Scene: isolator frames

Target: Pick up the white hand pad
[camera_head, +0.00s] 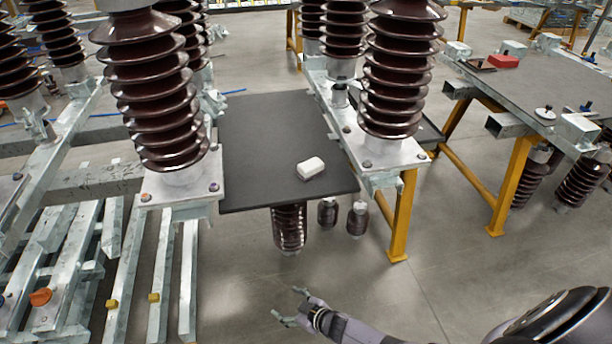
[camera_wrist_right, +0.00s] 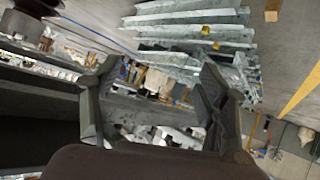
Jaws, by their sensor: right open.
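The white hand pad (camera_head: 311,168) is a small white block with rounded edges. It lies on the dark grey board (camera_head: 262,130) between the brown insulators, near the board's front right part. My right gripper (camera_head: 289,307) is open and empty in the head view, below and in front of the board, well apart from the pad. In the right wrist view its two dark fingers (camera_wrist_right: 155,115) are spread with nothing between them. The pad cannot be made out in the wrist view. My left gripper is not in view.
Tall ribbed brown insulators (camera_head: 150,90) stand left of the board, with another (camera_head: 400,70) at its right. A yellow leg (camera_head: 404,215) stands below right. Galvanized beams (camera_head: 165,270) lie at lower left. A second table (camera_head: 535,85) is at right. Open floor lies in front.

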